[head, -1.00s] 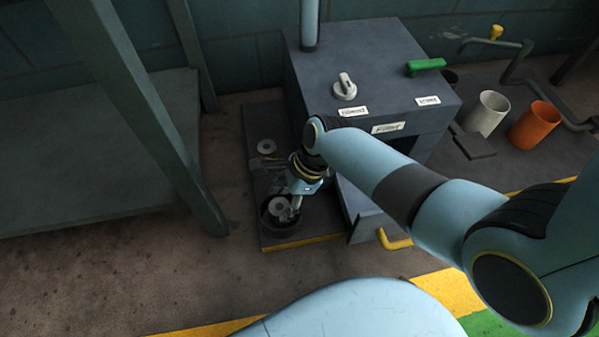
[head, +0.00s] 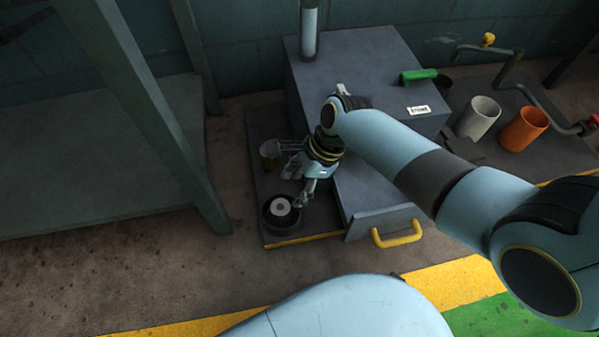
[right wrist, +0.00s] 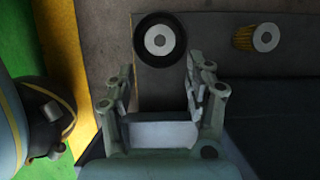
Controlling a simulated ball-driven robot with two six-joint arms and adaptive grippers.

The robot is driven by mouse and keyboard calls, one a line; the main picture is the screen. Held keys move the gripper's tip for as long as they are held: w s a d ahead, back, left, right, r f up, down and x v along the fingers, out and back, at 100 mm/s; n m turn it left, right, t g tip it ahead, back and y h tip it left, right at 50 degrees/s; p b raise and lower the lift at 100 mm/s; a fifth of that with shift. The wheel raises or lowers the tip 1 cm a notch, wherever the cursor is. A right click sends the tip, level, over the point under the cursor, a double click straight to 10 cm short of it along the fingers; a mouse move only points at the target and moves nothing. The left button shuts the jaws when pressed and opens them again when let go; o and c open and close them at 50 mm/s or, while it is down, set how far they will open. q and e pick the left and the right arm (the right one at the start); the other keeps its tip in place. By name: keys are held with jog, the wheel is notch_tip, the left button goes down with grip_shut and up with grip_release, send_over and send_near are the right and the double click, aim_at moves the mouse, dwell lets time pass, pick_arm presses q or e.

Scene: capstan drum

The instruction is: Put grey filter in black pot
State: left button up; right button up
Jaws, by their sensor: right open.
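The grey filter (head: 281,207) sits upright inside the round black pot (head: 267,219), near the front of a dark base plate. In the right wrist view, the filter's pale ring (right wrist: 159,40) shows inside the pot's dark rim (right wrist: 137,40). My right gripper (head: 296,184) is open and empty, just behind and to the right of the pot in the head view. In the right wrist view, its spread fingers (right wrist: 160,85) are apart from the filter, with bare plate between them. My left gripper is not in view.
A yellow-sided filter (head: 268,153) stands behind the pot, also clear in the right wrist view (right wrist: 265,38). A grey cabinet with a yellow-handled drawer (head: 398,233) stands at right. White (head: 477,118) and orange (head: 524,129) cups stand farther right.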

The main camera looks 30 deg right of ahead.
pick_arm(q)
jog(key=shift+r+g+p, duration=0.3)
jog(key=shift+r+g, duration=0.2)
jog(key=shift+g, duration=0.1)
pick_arm(e)
jog(key=shift+d+r, duration=0.2)
jog(key=shift+r, duration=0.4)
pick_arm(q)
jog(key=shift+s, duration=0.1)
pick_arm(e)
jog(key=s+d+r+n+t+h, duration=0.2)
jog(key=s+r+n, duration=0.5)
jog(key=n, duration=0.4)
jog(key=s+d+r+n+t+h, duration=0.2)
jog(key=s+d+r+n+t, duration=0.2)
jog(key=s+d+r+n, duration=0.2)
notch_tip(320, 180, up, 5)
jog(key=s+n, duration=0.2)
jog(key=n, duration=0.3)
jog(key=shift+d+f, duration=0.2)
jog(key=shift+d, duration=0.2)
jog(key=shift+s, duration=0.1)
